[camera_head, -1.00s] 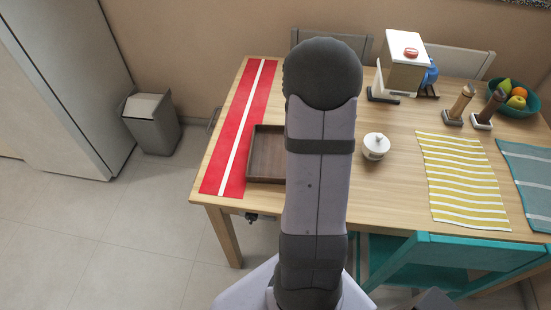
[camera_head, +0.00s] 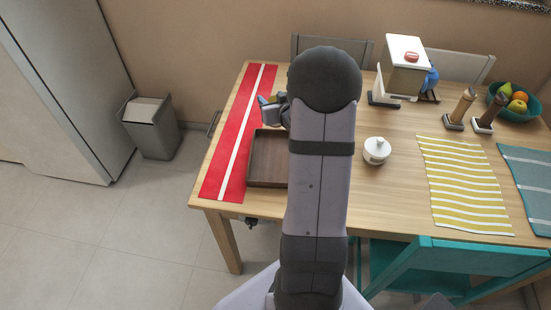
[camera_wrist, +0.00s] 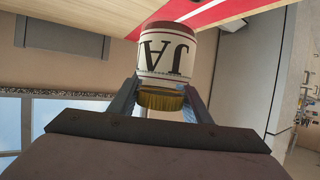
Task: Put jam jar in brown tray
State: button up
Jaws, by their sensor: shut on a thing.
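The jam jar (camera_wrist: 164,54), a white jar with dark "JA" lettering, red bands and a gold lid, is in my gripper (camera_wrist: 161,97) in the wrist view. The fingers are shut around the lid end, and the jar's body extends beyond them. In the head view my gripper (camera_head: 271,110) shows left of my arm, near the back edge of the brown tray (camera_head: 267,160); I cannot make out the jar clearly there. The tray is a shallow dark-brown box on the table's left part. Its visible inside is empty, and my arm hides its right side.
A red runner with a white stripe (camera_head: 238,135) lies left of the tray. A white lidded bowl (camera_head: 376,151) stands right of my arm. Placemats lie on the right.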

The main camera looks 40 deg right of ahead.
jog(key=shift+s+f+p, duration=0.2)
jog(key=shift+f+p, duration=0.1)
jog(key=shift+f, duration=5.15)
jog(key=shift+f, duration=0.1)
jog(key=shift+f, duration=0.15)
jog(key=o, duration=1.4)
jog(key=shift+c, duration=0.2)
